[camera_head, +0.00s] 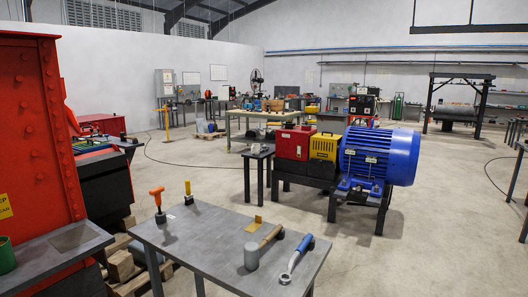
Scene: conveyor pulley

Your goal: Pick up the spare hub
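I cannot make out with certainty which thing is the spare hub. A green cylindrical piece (6,255), dark at its top and cut off by the left edge, stands on the grey bench (40,264) at the lower left. On the grey table (190,241) in front are a mallet (251,257) with a grey head and wooden handle, a blue-handled wrench-like tool (296,259), a small yellow bracket (254,225), an upright orange-handled tool (157,203) and an upright yellow-handled tool (188,192). Neither of my grippers is in view.
A red riveted machine (38,130) rises behind the left bench, with wooden pallets (124,264) beside it. A large blue motor (380,156) stands on a low frame beyond the table, beside red and yellow boxes. The concrete floor at right is mostly clear, with a cable.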

